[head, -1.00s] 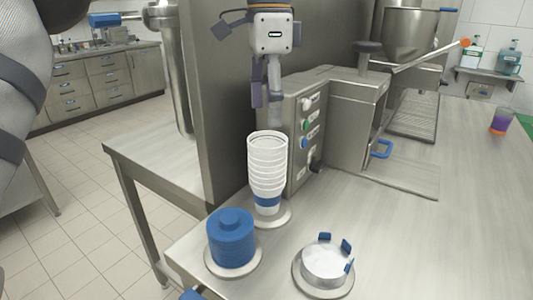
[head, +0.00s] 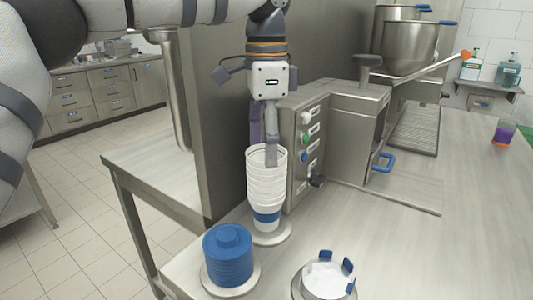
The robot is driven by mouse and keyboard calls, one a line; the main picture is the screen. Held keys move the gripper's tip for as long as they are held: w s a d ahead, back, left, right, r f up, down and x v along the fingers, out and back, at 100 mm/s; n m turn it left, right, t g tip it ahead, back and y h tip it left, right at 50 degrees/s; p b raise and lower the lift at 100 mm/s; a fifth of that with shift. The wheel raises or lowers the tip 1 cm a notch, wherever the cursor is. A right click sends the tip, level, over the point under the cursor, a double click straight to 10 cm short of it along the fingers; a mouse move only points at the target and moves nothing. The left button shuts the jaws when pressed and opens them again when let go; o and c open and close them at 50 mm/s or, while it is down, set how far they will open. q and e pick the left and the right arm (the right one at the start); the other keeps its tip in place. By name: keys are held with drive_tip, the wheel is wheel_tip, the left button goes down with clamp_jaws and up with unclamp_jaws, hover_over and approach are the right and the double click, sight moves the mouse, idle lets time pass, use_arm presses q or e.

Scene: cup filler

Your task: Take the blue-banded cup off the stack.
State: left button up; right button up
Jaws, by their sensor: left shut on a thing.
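A stack of nested white cups (head: 265,185) stands upright, rims up, on a round grey base. A blue band (head: 266,218) shows on the lowest visible part of the stack; any bands on the cups above are hidden by the nesting. My left gripper (head: 263,150) points down at the top of the stack and is shut on the top cup (head: 281,158). One finger reaches inside its opening and the other is behind the rim. The top cup still appears nested in the stack. My right gripper is not in view.
A stack of blue lids (head: 228,258) stands in front of the cups. A metal ring holder with blue tabs (head: 327,279) is to the right. The steel machine (head: 335,135) stands close behind and right of the cups.

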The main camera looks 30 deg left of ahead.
use_arm(q)
wheel_tip(320, 180, up, 3)
drive_tip(key=shift+w+f, duration=0.1)
drive_tip(key=shift+f, duration=0.1)
drive_tip(key=s+d+r, duration=0.9)
drive_tip(key=s+r, duration=0.1)
drive_tip(key=shift+s+d+p, duration=0.25)
drive_tip(key=shift+s+p, duration=0.05)
drive_tip(key=shift+p, duration=0.1)
